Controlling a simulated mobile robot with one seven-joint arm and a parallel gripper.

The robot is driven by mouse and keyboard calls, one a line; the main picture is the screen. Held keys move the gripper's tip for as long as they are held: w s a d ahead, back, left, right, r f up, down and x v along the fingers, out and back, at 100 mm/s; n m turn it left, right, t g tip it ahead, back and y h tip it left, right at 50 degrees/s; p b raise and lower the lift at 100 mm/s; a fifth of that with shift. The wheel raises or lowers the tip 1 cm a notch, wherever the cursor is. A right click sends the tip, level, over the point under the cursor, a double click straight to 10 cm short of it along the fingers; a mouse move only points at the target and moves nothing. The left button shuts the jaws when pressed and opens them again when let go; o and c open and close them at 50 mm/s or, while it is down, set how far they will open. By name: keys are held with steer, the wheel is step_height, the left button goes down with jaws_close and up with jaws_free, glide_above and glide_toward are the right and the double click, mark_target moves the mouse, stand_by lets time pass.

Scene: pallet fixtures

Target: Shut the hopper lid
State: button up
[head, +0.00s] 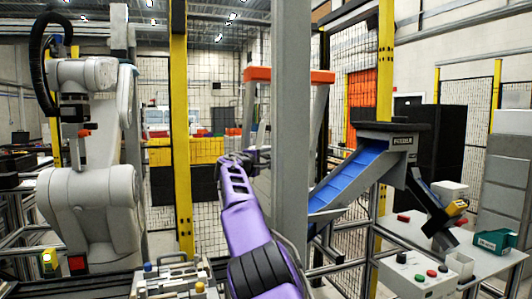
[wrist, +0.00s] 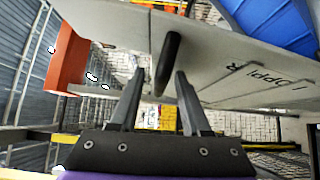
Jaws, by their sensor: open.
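A pale grey panel (wrist: 120,30) spans the upper part of the wrist view. It carries dark lettering, partly legible and looking like "HOPPER", and a short dark bar like a handle (wrist: 170,62). My gripper (wrist: 160,74) is open, its two fingers pointing at this panel. The bar appears between the fingertips, nearer the right finger; I cannot tell whether they touch. In the head view my purple arm reaches up and away beside a grey post, and its far end is small and unclear. A hopper (head: 403,141) with a dark flat top stands right of the post; I cannot tell its lid's angle.
A blue chute (head: 350,178) slopes down left from the hopper. The grey post (head: 291,130) stands close beside my arm. An orange-topped frame (head: 322,77) is behind it. A white robot arm (head: 90,200) stands left. A table (head: 480,262) with a button box is at right.

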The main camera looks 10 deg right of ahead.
jaws_close()
stand_by(0.3)
stand_by(1.2)
